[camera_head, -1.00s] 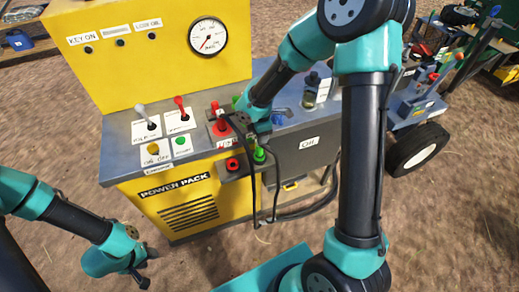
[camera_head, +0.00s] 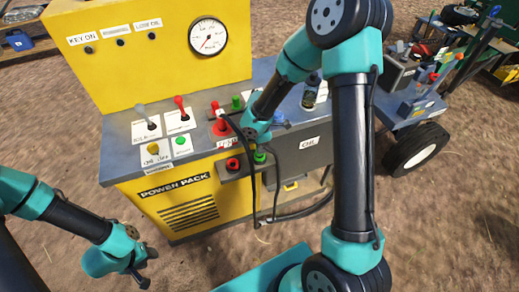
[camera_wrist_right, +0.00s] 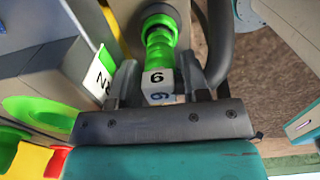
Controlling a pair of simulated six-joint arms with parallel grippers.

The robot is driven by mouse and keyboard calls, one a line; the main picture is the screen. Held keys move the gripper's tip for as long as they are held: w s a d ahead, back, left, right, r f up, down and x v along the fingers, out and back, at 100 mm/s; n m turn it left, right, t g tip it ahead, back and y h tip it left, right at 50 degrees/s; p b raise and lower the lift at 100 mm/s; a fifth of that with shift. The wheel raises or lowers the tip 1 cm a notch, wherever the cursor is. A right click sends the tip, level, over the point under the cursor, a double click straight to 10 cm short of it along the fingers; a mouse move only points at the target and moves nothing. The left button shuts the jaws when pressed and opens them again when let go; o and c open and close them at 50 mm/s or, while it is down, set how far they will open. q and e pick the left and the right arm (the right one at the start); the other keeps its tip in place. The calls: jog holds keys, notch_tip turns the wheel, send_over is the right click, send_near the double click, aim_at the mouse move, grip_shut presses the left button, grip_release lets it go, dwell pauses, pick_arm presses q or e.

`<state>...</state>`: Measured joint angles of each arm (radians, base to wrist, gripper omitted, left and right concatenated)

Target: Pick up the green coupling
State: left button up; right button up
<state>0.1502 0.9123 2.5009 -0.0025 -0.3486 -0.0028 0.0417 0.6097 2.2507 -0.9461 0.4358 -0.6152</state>
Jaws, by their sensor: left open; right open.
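The green coupling (camera_head: 260,156) sits at the front edge of the power pack, next to a red coupling (camera_head: 233,164). In the right wrist view the green coupling (camera_wrist_right: 158,45) has a ribbed green body and a white numbered part at its near end. My right gripper (camera_wrist_right: 160,85) is open, with a finger on each side of that white part. I cannot tell whether the fingers touch it. In the head view my right gripper (camera_head: 252,141) is just above and left of the green coupling, partly hidden by its wrist. My left gripper (camera_head: 141,274) is open and empty at lower left.
The yellow power pack (camera_head: 130,76) carries a gauge (camera_head: 208,36), levers and buttons. A dark hose (camera_wrist_right: 218,40) curves beside the right finger. Dirt ground lies open in front.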

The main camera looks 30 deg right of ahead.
grip_shut()
dwell(0.4)
